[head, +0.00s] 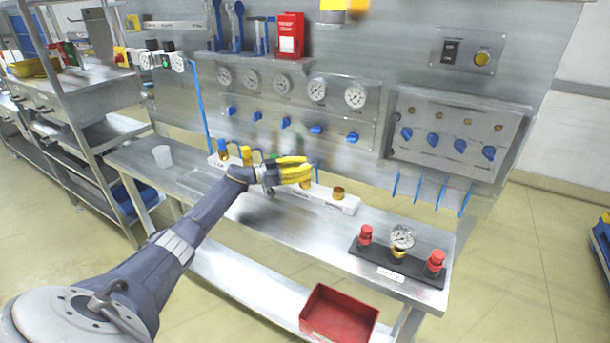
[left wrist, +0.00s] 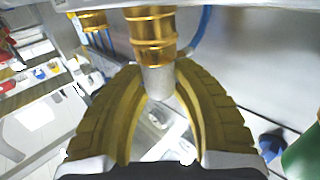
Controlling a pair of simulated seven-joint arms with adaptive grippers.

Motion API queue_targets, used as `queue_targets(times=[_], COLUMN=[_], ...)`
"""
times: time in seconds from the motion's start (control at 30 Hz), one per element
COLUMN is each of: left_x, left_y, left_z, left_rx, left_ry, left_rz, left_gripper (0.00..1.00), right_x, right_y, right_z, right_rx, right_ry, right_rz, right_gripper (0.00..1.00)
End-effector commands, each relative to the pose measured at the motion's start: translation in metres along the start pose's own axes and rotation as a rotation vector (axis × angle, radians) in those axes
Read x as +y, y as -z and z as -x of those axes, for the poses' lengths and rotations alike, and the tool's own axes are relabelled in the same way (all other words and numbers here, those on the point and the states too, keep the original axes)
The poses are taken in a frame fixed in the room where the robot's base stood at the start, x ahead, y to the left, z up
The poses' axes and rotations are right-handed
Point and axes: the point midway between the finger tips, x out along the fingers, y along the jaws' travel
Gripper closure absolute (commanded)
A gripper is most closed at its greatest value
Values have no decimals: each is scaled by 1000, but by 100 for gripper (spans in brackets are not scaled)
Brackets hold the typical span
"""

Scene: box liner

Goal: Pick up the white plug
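My left gripper (head: 305,169), with yellow fingers, is at the white strip (head: 345,203) on the bench, over its middle fittings. In the left wrist view a pale grey-white plug (left wrist: 158,82) sits end to end with a brass fitting (left wrist: 152,35). The ribbed fingers of the left gripper (left wrist: 159,75) flank the plug closely on both sides. Whether they press on it cannot be made out. In the head view the gripper hides the plug. Another brass fitting (head: 338,193) stands to the right on the strip. My right gripper is not in view.
A black block with red caps and a gauge (head: 402,237) stands at the bench's right end. A red bin (head: 338,314) is below the front edge. A white cup (head: 162,156) stands at the left. Gauges and blue valves line the panel behind.

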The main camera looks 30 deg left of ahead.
Motion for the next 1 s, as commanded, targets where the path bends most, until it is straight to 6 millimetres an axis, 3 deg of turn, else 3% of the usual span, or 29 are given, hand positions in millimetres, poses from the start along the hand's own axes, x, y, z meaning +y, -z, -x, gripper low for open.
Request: queue_targets(times=[0.17, 0.63, 0.83, 1.0], left_x=[0, -1, 0, 0], left_y=[0, 7, 30, 63], left_z=[0, 0, 0, 1], left_rx=[0, 0, 0, 0], left_ry=[0, 0, -1, -2], left_rz=[0, -2, -5, -6], left_gripper=[100, 100, 100, 100], right_x=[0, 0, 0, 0], right_y=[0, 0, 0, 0], right_z=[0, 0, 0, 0], right_rx=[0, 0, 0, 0], right_ry=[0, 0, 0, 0], right_rz=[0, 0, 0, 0], right_gripper=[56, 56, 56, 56])
